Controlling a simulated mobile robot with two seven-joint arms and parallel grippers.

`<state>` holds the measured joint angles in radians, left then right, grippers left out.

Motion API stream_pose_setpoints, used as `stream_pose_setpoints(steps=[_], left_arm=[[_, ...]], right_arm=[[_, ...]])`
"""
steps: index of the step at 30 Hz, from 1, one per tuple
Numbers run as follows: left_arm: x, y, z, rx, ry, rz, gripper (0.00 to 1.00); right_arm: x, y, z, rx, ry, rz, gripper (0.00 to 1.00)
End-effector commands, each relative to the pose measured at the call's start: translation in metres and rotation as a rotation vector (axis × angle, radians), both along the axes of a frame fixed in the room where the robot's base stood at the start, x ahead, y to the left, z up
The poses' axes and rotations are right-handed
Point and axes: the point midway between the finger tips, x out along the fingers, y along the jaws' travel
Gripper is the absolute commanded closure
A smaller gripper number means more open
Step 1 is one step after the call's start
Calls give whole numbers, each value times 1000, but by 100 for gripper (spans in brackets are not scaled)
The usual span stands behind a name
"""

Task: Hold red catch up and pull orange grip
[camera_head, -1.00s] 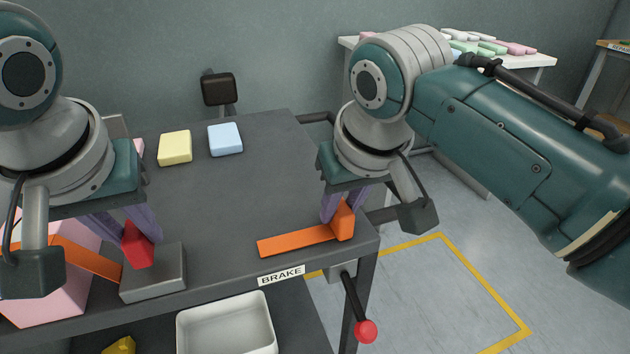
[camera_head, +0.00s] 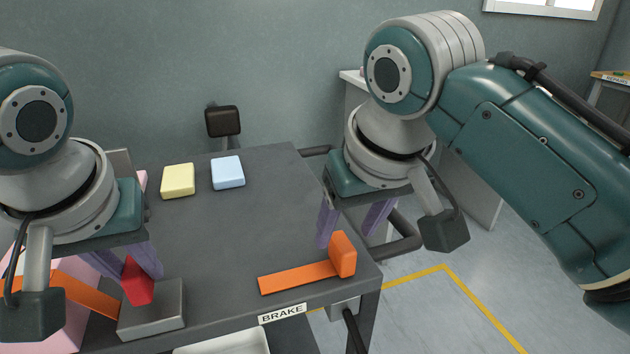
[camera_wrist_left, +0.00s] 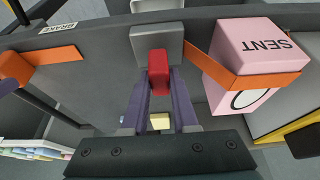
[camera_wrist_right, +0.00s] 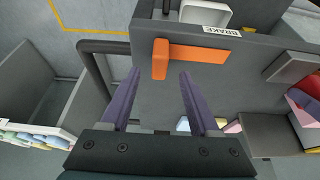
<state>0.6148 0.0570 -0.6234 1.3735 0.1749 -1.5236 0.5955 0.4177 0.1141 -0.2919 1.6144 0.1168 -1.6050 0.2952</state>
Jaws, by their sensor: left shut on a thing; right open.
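The red catch (camera_head: 138,282) stands on a grey block (camera_head: 152,314) at the table's front left. My left gripper (camera_head: 133,272) is shut on it, and the left wrist view shows the red catch (camera_wrist_left: 159,72) between the purple fingers. The orange grip (camera_head: 342,254) stands upright at the right end of a flat orange strap (camera_head: 298,277) near the table's front right corner. My right gripper (camera_head: 350,222) is open and empty above and behind the orange grip. In the right wrist view the orange grip (camera_wrist_right: 160,60) lies beyond the fingertips, clear of both.
A pink box (camera_wrist_left: 250,60) marked SENT has an orange band around it, beside the grey block. Yellow (camera_head: 178,181) and blue (camera_head: 227,172) blocks lie at the back. A BRAKE label (camera_head: 282,313) is on the front edge. The table's middle is clear.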

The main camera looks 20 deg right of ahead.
Motion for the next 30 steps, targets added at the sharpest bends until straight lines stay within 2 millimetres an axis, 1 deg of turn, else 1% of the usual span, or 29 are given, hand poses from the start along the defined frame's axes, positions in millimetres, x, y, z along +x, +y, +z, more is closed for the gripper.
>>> stream_pose_setpoints(steps=[1, 6, 9, 12, 16, 25, 30], left_arm=[[0, 0, 1, -1, -1, 0, 100], [0, 0, 1, -1, -1, 0, 100], [0, 0, 1, -1, -1, 0, 100], [0, 0, 1, -1, -1, 0, 100], [0, 0, 1, -1, -1, 0, 100], [0, 0, 0, -1, -1, 0, 100], [0, 0, -5, 0, 0, 0, 100]], right_arm=[[-3, 0, 11, 1, -6, 0, 38], [-17, 0, 44, 0, -5, 1, 38], [-23, 0, 58, 1, -4, 0, 38], [-27, 0, 67, 0, -2, 0, 38], [-30, 0, 71, 0, 0, 0, 38], [-30, 0, 71, 0, 1, 0, 38], [-30, 0, 69, 0, 1, 0, 38]])
